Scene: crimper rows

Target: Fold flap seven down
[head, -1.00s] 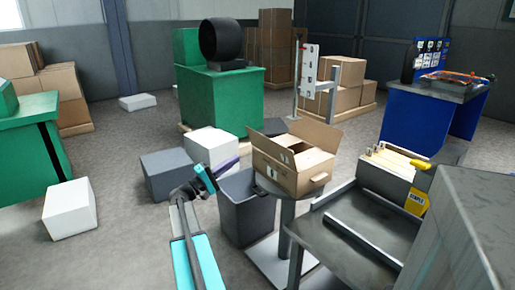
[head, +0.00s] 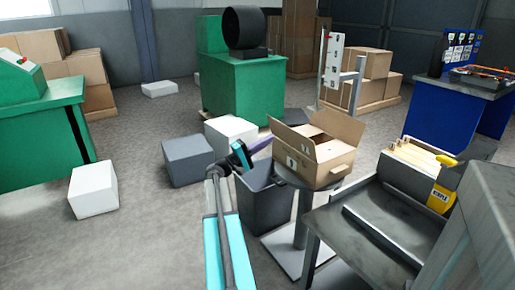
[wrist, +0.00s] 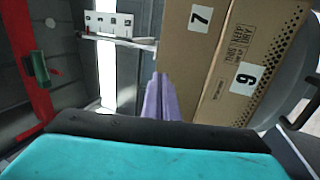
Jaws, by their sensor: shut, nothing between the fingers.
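An open cardboard box (head: 325,167) sits on a round grey stand, its upper flaps spread. In the wrist view, flap seven (wrist: 182,45), marked with a white 7 label, adjoins a cardboard panel with a 9 label (wrist: 262,65). My gripper (head: 268,141) is at the left of the box in the head view, near the flap's height. Its purple fingers (wrist: 158,90) are together and empty, close to the edge of the flap. I cannot tell whether they touch it. The box interior is mostly hidden.
A dark bin (head: 264,200) stands below my gripper, beside the stand (head: 301,220). A grey metal bench (head: 375,225) is at the right. Grey and white blocks (head: 187,160) lie on the floor at the left. A white post (head: 332,65) with a panel rises behind the box.

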